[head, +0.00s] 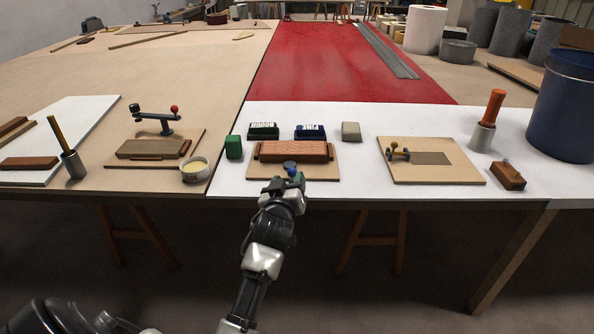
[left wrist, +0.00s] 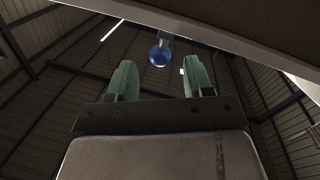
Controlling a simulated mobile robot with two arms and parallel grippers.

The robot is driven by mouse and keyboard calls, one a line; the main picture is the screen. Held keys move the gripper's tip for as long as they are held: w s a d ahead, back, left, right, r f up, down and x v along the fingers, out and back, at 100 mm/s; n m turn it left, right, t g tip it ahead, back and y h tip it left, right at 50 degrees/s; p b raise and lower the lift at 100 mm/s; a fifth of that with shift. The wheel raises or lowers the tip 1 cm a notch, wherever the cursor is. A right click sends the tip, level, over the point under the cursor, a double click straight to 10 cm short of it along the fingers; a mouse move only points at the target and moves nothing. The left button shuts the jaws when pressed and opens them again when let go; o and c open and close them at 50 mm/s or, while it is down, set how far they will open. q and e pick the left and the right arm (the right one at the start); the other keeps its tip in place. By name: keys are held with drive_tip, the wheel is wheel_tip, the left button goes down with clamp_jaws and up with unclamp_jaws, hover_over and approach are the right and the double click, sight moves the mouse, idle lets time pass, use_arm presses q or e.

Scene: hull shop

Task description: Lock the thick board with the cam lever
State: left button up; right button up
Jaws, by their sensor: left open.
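The thick reddish-brown board (head: 270,151) lies on a light wooden base (head: 327,170) at the front of the white table. The cam lever's blue ball knob (head: 292,171) is at the front of this base; a dark round part (head: 289,164) shows just behind it. My left gripper (head: 288,183) is at the table's front edge, close to the knob, and partly hides the lever. In the left wrist view my left gripper (left wrist: 158,78) is open, its green fingers apart. The blue knob (left wrist: 159,56) shows beyond the fingertips, between their lines. My right gripper is not seen.
A green block (head: 234,147), dark-topped blocks (head: 263,131) and a grey block (head: 351,131) stand around the base. The table edge overhangs in the wrist view (left wrist: 230,38).

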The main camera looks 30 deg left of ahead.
sight(294, 169)
use_arm(q)
drive_tip(key=x, duration=0.6)
drive_tip(key=shift+b, duration=0.3)
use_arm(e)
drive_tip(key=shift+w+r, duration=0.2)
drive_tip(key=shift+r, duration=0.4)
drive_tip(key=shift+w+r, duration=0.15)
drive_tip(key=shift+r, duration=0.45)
use_arm(q)
drive_tip(key=shift+c, duration=0.4)
clamp_jaws()
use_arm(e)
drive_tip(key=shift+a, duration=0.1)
